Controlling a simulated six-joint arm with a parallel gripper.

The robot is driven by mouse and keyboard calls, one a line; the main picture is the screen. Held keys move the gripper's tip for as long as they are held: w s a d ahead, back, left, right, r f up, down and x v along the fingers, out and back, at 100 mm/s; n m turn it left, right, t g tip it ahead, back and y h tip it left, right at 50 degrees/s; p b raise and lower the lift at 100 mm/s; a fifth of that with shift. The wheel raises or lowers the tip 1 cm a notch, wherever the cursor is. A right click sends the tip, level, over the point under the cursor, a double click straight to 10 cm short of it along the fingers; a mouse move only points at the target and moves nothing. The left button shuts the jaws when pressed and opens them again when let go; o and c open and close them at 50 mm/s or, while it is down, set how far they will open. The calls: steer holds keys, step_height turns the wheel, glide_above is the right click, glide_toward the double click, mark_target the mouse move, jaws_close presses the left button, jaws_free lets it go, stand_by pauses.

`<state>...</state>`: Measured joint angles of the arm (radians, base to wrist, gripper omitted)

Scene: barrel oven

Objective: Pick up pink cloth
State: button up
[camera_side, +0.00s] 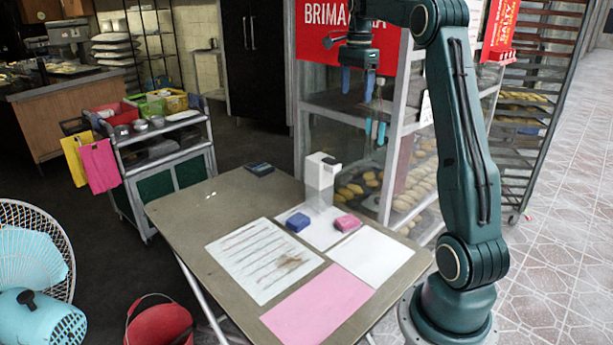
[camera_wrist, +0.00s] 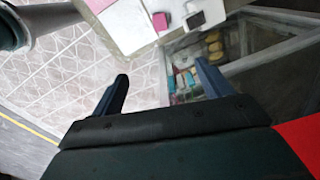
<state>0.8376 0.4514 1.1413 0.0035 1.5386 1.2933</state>
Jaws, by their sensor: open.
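A small pink folded cloth (camera_side: 347,222) lies on the table (camera_side: 190,215), partly on a white sheet and right of a similar blue one (camera_side: 298,222). The pink cloth also shows in the wrist view (camera_wrist: 160,21), near the top. A larger flat pink sheet (camera_side: 318,305) lies at the table's front edge. A pink cloth (camera_side: 99,166) hangs on the cart beside a yellow one. My gripper (camera_side: 358,85) is open and empty, high above the table beside the glass display case. Its two blue fingers are spread in the wrist view (camera_wrist: 162,75).
A white box-like object (camera_side: 322,180) stands on the table behind the small cloths. Paper sheets (camera_side: 265,260) cover much of the tabletop. The display case (camera_side: 395,140) is close behind the table. The cart (camera_side: 165,145), red bucket (camera_side: 160,322) and fan (camera_side: 30,260) stand to the left.

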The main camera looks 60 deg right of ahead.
steer(key=d, duration=0.1)
glide_above(348, 220)
steer(key=shift+m, duration=0.3)
steer(key=f, duration=3.7)
steer(key=shift+d+f, duration=0.2)
steer(key=shift+f, duration=0.1)
steer(key=shift+a+f, duration=0.1)
steer(key=shift+f, duration=2.5)
steer(key=c, duration=1.1)
